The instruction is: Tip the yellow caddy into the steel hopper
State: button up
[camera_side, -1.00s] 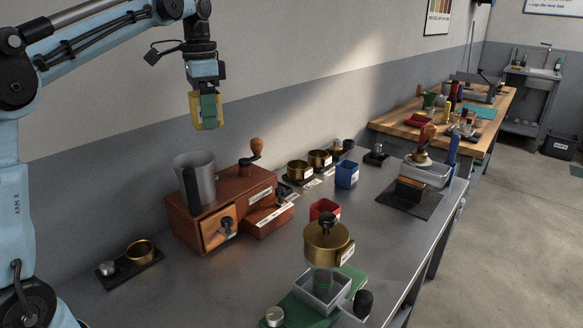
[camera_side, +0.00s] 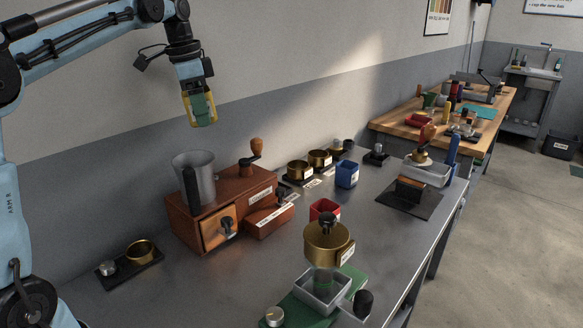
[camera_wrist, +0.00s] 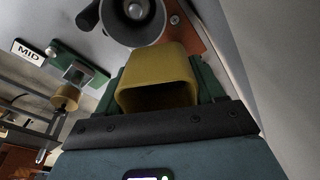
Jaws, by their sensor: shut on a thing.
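The yellow caddy (camera_side: 188,108) is held in my gripper (camera_side: 203,108), high above the bench and slightly tilted. In the wrist view the caddy (camera_wrist: 158,72) sits between the two green fingers of my gripper (camera_wrist: 165,80), with its dark opening facing the camera. The fingers are shut on its sides. The steel hopper (camera_side: 194,180) is a grey cup with a black handle on top of the brown wooden box, below the caddy and apart from it. In the wrist view the hopper (camera_wrist: 134,18) shows at the top, beyond the caddy. The caddy's contents cannot be made out.
The wooden grinder box (camera_side: 220,205) has a crank (camera_side: 254,152) rising right of the hopper. A blue bin (camera_side: 347,174) and a red bin (camera_side: 324,209) stand further right. The brass pot (camera_side: 328,243) is at the front. The wall is close behind the hopper.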

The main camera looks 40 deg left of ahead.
aim_at(192, 119)
jog(key=f+t, duration=0.2)
jog(key=t, duration=0.1)
jog(key=shift+w+f, duration=0.3)
jog(key=shift+f, duration=0.05)
jog(key=t, duration=0.6)
jog(key=shift+w+r+h, duration=0.1)
jog(key=shift+w+h, duration=0.05)
jog(key=shift+h, duration=0.25)
jog(key=t, duration=0.4)
jog(key=shift+s+f+t, duration=0.25)
jog(key=shift+f+t, duration=0.1)
jog(key=shift+t, duration=0.05)
jog(key=t, duration=0.1)
jog(key=s+t, duration=0.1)
jog(key=t, duration=0.1)
jog(key=shift+f+t+h, duration=0.15)
jog(key=shift+t+h, duration=0.15)
jog(key=shift+s+a+r+t, duration=0.1)
jog(key=shift+s+r+t, duration=0.15)
jog(key=shift+t, duration=0.5)
jog(key=shift+s+d+r+t, duration=0.1)
jog(key=shift+s+t, duration=0.15)
jog(key=shift+t, duration=0.45)
jog(key=shift+s+a+r+t, duration=0.1)
jog(key=shift+s+r+t, duration=0.15)
jog(key=shift+t, duration=0.5)
jog(key=shift+r, duration=1.45)
